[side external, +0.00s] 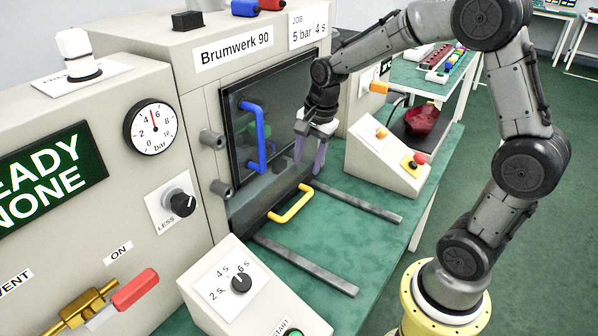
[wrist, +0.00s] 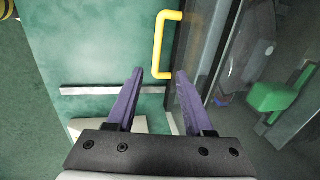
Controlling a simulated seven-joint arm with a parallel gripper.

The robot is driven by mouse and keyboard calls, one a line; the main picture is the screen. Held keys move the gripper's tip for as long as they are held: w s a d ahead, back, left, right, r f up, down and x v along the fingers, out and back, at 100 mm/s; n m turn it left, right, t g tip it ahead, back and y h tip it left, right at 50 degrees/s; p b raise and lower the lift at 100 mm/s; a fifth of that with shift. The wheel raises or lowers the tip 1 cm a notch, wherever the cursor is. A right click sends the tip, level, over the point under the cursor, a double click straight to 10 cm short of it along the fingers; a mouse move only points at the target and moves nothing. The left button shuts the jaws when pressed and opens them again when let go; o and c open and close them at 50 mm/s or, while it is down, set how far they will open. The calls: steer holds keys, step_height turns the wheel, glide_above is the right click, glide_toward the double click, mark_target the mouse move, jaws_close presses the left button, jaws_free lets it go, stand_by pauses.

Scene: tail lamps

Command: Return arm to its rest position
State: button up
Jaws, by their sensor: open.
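My gripper (side external: 310,158) hangs from my arm in front of the machine's dark door, pointing down, with its two purple fingers apart. In the wrist view my gripper (wrist: 155,80) shows the same spread fingers with nothing between them. A yellow handle (side external: 291,204) sits low in front of the fingers, and it shows beyond the fingertips in the wrist view (wrist: 158,45). A blue handle (side external: 256,140) stands upright on the dark door (side external: 285,110), left of my gripper. I see no touch between the fingers and either handle.
The machine (side external: 190,80) labelled Brumwerk 90 fills the left. Two metal rails (side external: 310,266) lie on the green bench. A sloped button box (side external: 385,160) stands right of my gripper, with a dark red tail lamp (side external: 422,118) behind it. A timer box (side external: 250,290) is in front.

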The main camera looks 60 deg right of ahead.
steer(key=s+a+r+n+t, duration=0.3)
steer(key=s+a+r+n, duration=0.25)
steer(key=s+r, duration=0.5)
steer(key=s+a+f+n, duration=0.1)
steer(key=s+a+n, duration=0.1)
steer(key=s+n, duration=0.8)
steer(key=shift+s+f+n, duration=0.3)
steer(key=shift+n, duration=0.85)
